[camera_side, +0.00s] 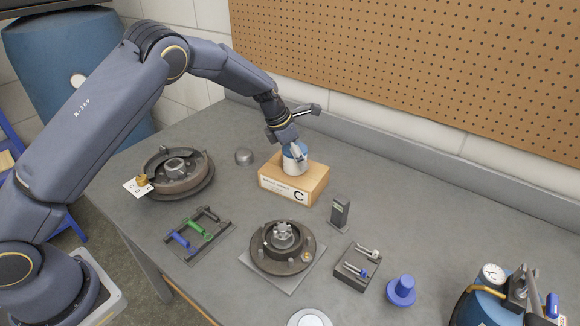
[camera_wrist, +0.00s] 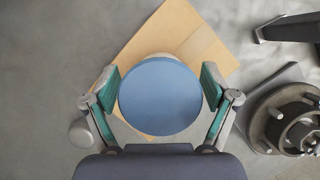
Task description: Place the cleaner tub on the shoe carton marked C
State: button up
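The cleaner tub (camera_side: 290,165) is a white cylinder with a blue lid. It stands upright over the top of the tan shoe carton (camera_side: 280,190), which has a black C on its front label. In the side view its base appears to meet the carton top. In the wrist view the round blue lid (camera_wrist: 160,97) hides most of the tub, and the carton (camera_wrist: 205,45) shows beneath it. My gripper (camera_side: 297,152) is down at the tub. Its fingers lie on opposite sides of the tub, close to the lid's edges; whether they press on it is unclear.
A brake drum (camera_side: 180,170) and a small grey knob (camera_side: 244,156) lie left of the carton. A hub (camera_side: 282,246) and a dark upright block (camera_side: 339,211) stand in front. A tool rack (camera_side: 198,234) is front left. The pegboard wall rises behind. Bench behind the carton is clear.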

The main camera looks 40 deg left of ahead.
jog(key=shift+o, duration=0.2)
jog(key=shift+r, duration=0.25)
jog(key=s+a+r+m, duration=0.25)
jog(key=s+r, duration=0.25)
jog(key=r, duration=0.4)
jog(key=s+a+r+m, duration=0.1)
jog(key=s+r+m, duration=0.3)
jog(key=r, duration=0.5)
jog(key=s+a+r+m+t+y, duration=0.1)
jog(key=s+m, duration=1)
jog(key=s, duration=0.3)
jog(key=s+a+r+m+t+y, duration=0.1)
jog(key=s+r+m, duration=0.1)
jog(key=s+m, duration=0.9)
jog(key=s, duration=0.4)
jog(key=shift+s+r+y, duration=0.2)
jog(key=shift+s+y, duration=0.1)
jog(key=shift+y, duration=0.1)
